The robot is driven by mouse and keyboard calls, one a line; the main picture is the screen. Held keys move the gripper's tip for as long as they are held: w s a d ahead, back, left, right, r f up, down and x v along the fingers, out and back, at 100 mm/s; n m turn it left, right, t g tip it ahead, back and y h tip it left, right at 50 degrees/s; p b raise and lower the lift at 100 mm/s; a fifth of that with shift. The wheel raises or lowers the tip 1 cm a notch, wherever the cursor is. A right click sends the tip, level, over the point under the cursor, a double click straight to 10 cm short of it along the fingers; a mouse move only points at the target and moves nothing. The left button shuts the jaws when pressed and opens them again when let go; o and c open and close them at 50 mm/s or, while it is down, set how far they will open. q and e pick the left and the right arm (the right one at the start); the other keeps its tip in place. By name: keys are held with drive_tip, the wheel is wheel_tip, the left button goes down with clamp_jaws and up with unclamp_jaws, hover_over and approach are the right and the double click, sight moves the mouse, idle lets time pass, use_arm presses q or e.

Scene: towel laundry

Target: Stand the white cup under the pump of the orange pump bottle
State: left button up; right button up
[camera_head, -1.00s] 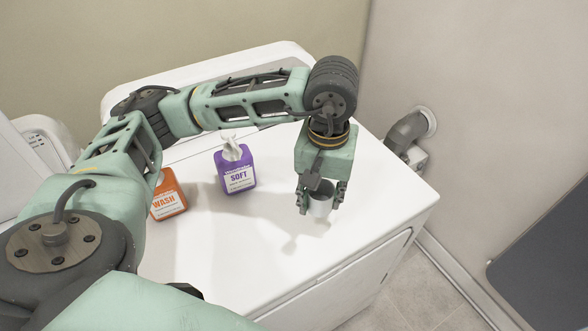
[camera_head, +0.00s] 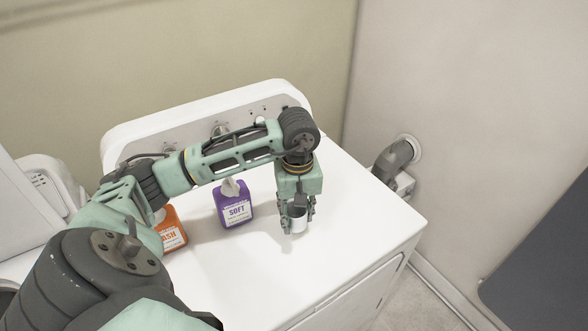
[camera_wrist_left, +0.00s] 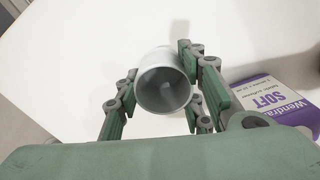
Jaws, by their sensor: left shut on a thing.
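The white cup (camera_head: 299,222) is between the fingers of my left gripper (camera_head: 298,212), which is shut on it, over the right part of the white machine top. The left wrist view shows the cup (camera_wrist_left: 163,80) with its open mouth facing the camera and the fingers on both sides. I cannot tell whether the cup touches the top. The orange pump bottle (camera_head: 172,232), labelled WASH, stands at the left, partly behind my left arm. Its pump is mostly hidden. My right gripper is not in view.
A purple SOFT bottle (camera_head: 234,207) with a pale pump stands between the orange bottle and the cup; it also shows in the left wrist view (camera_wrist_left: 272,98). The white machine top (camera_head: 255,275) is clear in front. A grey pipe (camera_head: 393,160) is at the wall on the right.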

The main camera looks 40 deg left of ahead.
sight(295, 223)
use_arm(q)
drive_tip(key=shift+a+f, duration=0.15)
drive_tip(key=shift+a, duration=0.15)
drive_tip(key=shift+f, duration=0.25)
wheel_tip(295, 223, down, 3)
drive_tip(key=shift+f+p, duration=0.15)
drive_tip(key=shift+p, duration=0.85)
drive_tip(key=shift+f, duration=0.2)
drive_tip(key=shift+f+b, duration=0.2)
drive_tip(key=shift+b, duration=0.15)
drive_tip(key=o, duration=0.9)
drive_tip(key=shift+o, duration=0.2)
drive_tip(key=shift+r, duration=0.1)
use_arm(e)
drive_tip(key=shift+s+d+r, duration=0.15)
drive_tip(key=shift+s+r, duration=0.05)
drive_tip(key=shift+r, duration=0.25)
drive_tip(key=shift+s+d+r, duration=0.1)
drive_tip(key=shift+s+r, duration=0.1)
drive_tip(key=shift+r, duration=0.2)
use_arm(q)
drive_tip(key=shift+r, duration=0.1)
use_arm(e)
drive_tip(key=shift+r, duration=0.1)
